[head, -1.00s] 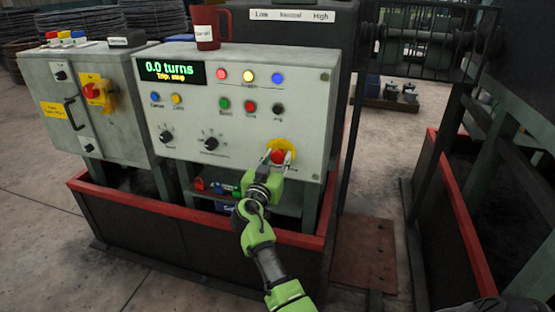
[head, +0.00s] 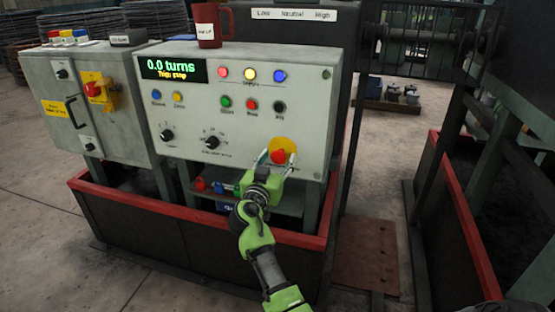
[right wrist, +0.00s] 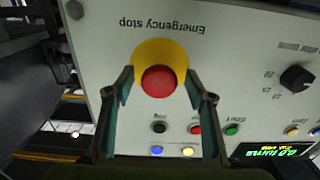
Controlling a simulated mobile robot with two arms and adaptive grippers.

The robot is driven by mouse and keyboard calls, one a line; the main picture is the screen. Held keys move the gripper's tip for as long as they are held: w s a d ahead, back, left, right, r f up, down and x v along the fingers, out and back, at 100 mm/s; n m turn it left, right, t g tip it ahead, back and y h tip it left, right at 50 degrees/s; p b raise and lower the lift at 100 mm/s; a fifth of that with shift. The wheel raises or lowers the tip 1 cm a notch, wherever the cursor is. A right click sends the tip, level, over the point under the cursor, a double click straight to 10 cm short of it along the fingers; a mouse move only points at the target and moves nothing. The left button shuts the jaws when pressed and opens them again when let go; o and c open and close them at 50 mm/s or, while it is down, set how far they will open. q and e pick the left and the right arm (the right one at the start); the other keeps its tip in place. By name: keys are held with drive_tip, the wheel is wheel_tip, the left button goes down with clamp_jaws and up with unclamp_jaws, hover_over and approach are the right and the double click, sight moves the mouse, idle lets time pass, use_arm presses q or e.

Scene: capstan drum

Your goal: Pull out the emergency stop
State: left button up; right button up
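The emergency stop is a red mushroom button (head: 279,157) on a round yellow plate (head: 284,146), at the lower right of the light grey control panel (head: 310,100). In the right wrist view the red button (right wrist: 159,82) shows upside down under the label "Emergency stop". My right gripper (head: 277,157) is open. In the right wrist view its fingers (right wrist: 160,84) stand on either side of the button, with visible gaps between them and the red cap. Whether the fingertips touch the panel I cannot tell. My left gripper is not in view.
A display (head: 172,70) reads "0.0 turns" with a yellow line below. Knobs and coloured buttons fill the panel. A red mug (head: 210,25) stands on top. A second cabinet (head: 120,125) with its own red knob (head: 93,89) is at left. A red-rimmed low wall (head: 250,237) runs below.

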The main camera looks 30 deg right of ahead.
drive_tip(key=shift+d+r, duration=0.1)
wheel_tip(320, 180, up, 10)
drive_tip(key=shift+f, duration=0.1)
idle(0.3)
idle(0.4)
